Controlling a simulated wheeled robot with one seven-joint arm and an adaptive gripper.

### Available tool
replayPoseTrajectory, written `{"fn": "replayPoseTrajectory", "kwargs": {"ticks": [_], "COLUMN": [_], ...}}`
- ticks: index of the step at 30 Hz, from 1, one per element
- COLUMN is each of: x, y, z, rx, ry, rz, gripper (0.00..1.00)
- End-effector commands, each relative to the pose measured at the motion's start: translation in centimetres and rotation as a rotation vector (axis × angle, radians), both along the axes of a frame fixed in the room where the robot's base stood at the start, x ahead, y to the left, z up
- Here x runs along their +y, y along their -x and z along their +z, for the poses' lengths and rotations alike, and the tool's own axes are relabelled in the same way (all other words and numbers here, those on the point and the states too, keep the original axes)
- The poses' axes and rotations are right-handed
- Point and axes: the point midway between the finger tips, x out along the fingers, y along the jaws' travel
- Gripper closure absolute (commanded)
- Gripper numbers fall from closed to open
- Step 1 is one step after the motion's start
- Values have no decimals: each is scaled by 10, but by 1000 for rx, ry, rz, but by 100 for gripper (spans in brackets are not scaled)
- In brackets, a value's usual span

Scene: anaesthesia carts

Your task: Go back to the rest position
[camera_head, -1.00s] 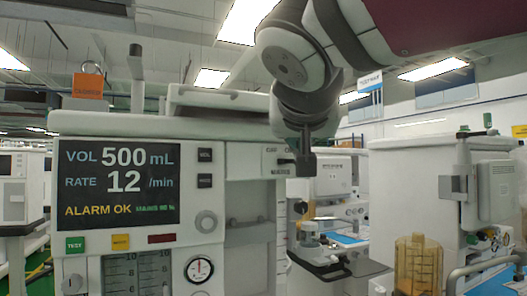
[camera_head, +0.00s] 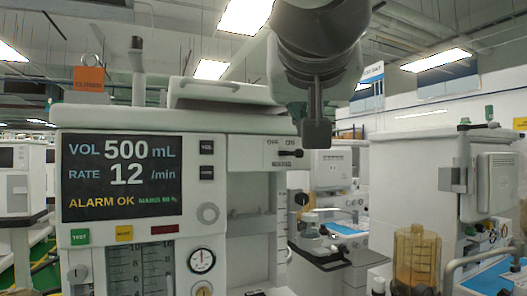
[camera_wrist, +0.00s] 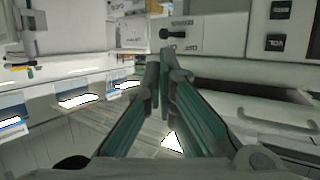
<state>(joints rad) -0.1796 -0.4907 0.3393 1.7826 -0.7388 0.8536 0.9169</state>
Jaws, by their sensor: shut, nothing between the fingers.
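My gripper (camera_head: 317,134) hangs from my arm in the upper middle of the head view, pointing down. Its fingers are shut with nothing between them. It appears just right of the small off/on switch panel (camera_head: 267,152) on the anaesthesia machine. In the wrist view my gripper (camera_wrist: 160,68) shows both fingers closed together at the tips. The dark switch lever (camera_wrist: 172,33) is beyond the fingertips in that view, apart from them. It also shows in the head view (camera_head: 290,153).
The machine's screen (camera_head: 122,177) reads VOL 500 mL, RATE 12, ALARM OK. A second white cart (camera_head: 410,185) with an amber canister (camera_head: 416,258) stands at the right. An orange sign (camera_head: 88,78) is at the upper left. Open air surrounds my gripper's right side.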

Motion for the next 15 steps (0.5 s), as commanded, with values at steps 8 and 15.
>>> {"fn": "replayPoseTrajectory", "kwargs": {"ticks": [8,15], "x": [-21,-94], "y": [4,46], "z": [-30,-156], "rx": [80,442], "ry": [28,93], "rz": [-32,-110], "gripper": [100,100]}}
